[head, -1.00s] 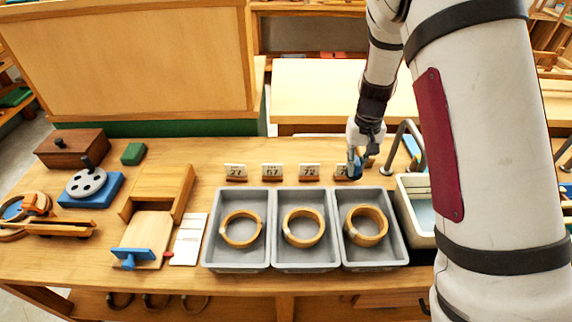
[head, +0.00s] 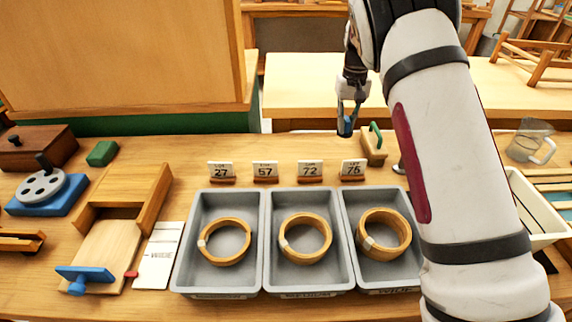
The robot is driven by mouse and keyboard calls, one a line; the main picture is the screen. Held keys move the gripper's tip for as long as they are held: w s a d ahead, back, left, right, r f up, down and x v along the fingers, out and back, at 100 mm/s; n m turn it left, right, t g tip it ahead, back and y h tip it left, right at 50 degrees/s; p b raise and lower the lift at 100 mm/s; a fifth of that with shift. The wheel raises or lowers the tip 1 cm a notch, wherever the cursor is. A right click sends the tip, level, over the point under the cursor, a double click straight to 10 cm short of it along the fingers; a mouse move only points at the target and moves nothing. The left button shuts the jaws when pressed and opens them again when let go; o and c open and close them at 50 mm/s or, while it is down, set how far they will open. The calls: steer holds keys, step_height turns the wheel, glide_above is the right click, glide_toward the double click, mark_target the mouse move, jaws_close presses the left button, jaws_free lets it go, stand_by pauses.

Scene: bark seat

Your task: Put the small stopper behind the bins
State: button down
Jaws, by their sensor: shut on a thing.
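My gripper (head: 347,117) is in the head view above the back of the bench, behind the right-hand bin and the card 75. It is shut on a small blue piece (head: 345,128), which looks like the small stopper; the fingers partly hide it, so its full shape is unclear. The piece appears raised off the bench. Three grey bins, the left (head: 182,265), the middle (head: 272,265) and the right (head: 417,265), stand side by side, each with wooden rings inside.
Number cards 27 (head: 221,170), 57 (head: 265,170), 72 (head: 310,170) and 75 (head: 353,168) stand behind the bins. A wooden block with a green handle (head: 375,150) is right of the gripper. Bench behind cards 27 and 57 is clear.

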steer(key=shift+w+f, duration=0.1)
steer(key=shift+w, duration=0.5)
steer(key=shift+f+b, duration=0.4)
steer(key=shift+f, duration=4.4)
steer(key=shift+f, duration=0.15)
steer(key=c, duration=1.7)
jaws_free()
steer(key=shift+o, duration=0.5)
